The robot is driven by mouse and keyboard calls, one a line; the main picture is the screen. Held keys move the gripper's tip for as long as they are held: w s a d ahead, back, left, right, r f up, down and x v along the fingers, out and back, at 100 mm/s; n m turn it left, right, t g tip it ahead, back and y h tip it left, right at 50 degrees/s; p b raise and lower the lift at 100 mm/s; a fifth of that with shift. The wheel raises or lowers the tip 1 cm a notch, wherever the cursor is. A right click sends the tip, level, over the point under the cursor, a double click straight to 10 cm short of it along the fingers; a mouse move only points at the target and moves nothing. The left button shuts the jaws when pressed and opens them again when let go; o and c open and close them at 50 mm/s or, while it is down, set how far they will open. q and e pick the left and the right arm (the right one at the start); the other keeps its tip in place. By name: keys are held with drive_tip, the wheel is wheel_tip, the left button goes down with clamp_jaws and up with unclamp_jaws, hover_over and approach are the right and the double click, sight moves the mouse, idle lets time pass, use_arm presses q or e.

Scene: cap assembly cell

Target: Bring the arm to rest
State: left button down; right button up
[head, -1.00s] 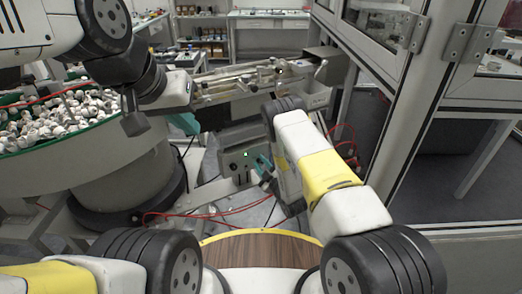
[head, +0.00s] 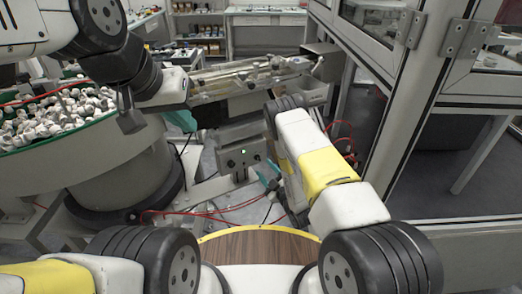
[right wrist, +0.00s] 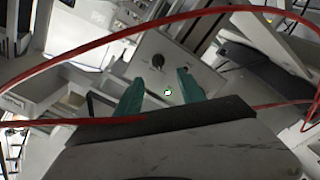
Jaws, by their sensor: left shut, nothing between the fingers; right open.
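My left arm comes in from the upper left of the head view. Its teal left gripper (head: 181,120) is shut and empty, in front of the rail assembly and right of the round bowl. My right arm, white with a yellow band, reaches forward at centre right. Its right gripper (head: 266,172) is partly hidden behind the arm. In the right wrist view the right gripper (right wrist: 160,90) shows two teal fingers spread apart with nothing between them. A grey control box (right wrist: 165,65) with a dark knob and green light is beyond them.
The bowl (head: 110,140) full of small white caps stands at left. The rail assembly (head: 245,78) lies ahead. The control box (head: 241,155) is close to the right gripper. Red cables (right wrist: 105,45) loop around the right wrist. A framed enclosure (head: 400,110) bounds the right side.

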drive_tip(key=shift+s+d, duration=0.3)
drive_tip(key=shift+s, duration=0.25)
drive_tip(key=w+d+r+m+g+h, duration=0.1)
drive_tip(key=w+d+r+m+h, duration=0.15)
drive_tip(key=r, duration=0.35)
drive_tip(key=w+d+r+m+h, duration=0.1)
drive_tip(key=w+d+r+m, duration=0.1)
drive_tip(key=w+r, duration=0.35)
drive_tip(key=w+d+r+m+g+h, duration=0.1)
drive_tip(key=w+d+r+m+h, duration=0.1)
drive_tip(key=r, duration=0.6)
drive_tip(key=s+d+r+m+g, duration=0.2)
drive_tip(key=s+r+m, duration=0.15)
drive_tip(key=r, duration=0.55)
drive_tip(key=s+d+r+m+g, duration=0.25)
drive_tip(key=s+r, duration=0.75)
drive_tip(key=s, duration=0.6)
drive_tip(key=s+r+m+g, duration=0.1)
drive_tip(key=s+r+g, duration=0.2)
drive_tip(key=s, duration=1.6)
drive_tip(key=shift+d+m+h, duration=0.15)
drive_tip(key=shift+m+h, duration=0.2)
